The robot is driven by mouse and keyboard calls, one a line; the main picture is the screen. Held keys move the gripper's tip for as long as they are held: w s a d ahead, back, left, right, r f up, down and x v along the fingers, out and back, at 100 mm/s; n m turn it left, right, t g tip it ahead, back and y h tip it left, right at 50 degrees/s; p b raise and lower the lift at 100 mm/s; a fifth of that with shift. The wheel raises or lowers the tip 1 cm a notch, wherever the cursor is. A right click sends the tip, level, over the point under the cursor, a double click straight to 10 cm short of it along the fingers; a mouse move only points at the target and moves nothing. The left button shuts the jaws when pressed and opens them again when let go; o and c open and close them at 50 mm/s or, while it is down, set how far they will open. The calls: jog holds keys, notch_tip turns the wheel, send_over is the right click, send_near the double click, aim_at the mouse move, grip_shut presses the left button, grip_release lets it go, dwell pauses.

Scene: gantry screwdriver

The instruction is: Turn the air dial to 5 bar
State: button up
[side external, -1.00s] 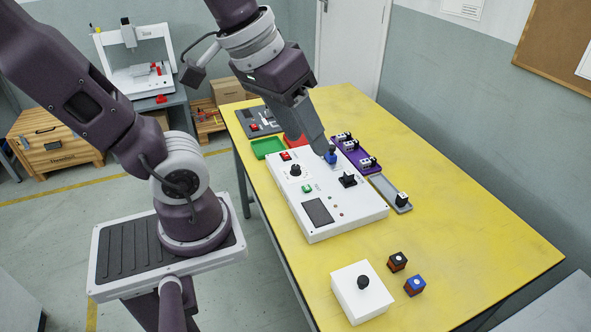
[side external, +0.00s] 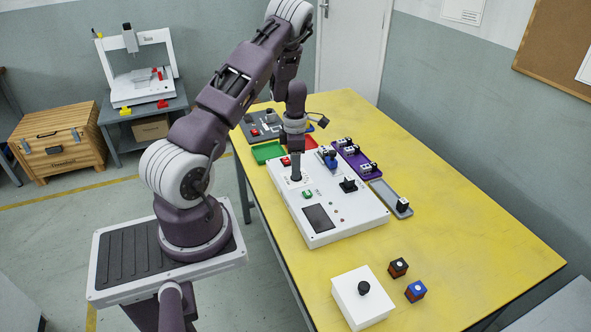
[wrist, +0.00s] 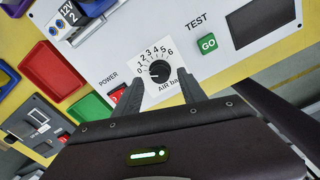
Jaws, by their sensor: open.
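The air dial (wrist: 159,71) is a round black knob on a white plate, with marks 0 to 6 around it and "AIR bar" below. Its pointer seems to face left, near the 0, but is too small to be sure. My gripper (wrist: 160,79) is open, with one finger on each side of the dial in the wrist view. I cannot tell whether either finger touches the knob. In the side view my gripper (side external: 296,168) points down at the white control panel (side external: 345,228) and hides the dial.
The green GO button (wrist: 208,43) is right of the dial, and the red POWER button (wrist: 118,95) is left of it. A blue-knobbed fixture (side external: 329,160) and a black knob (side external: 348,184) stand on the panel. A green tray (side external: 268,152) lies beside it.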

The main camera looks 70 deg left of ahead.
jog(key=shift+f, duration=0.9)
jog(key=shift+c, duration=0.4)
grip_shut()
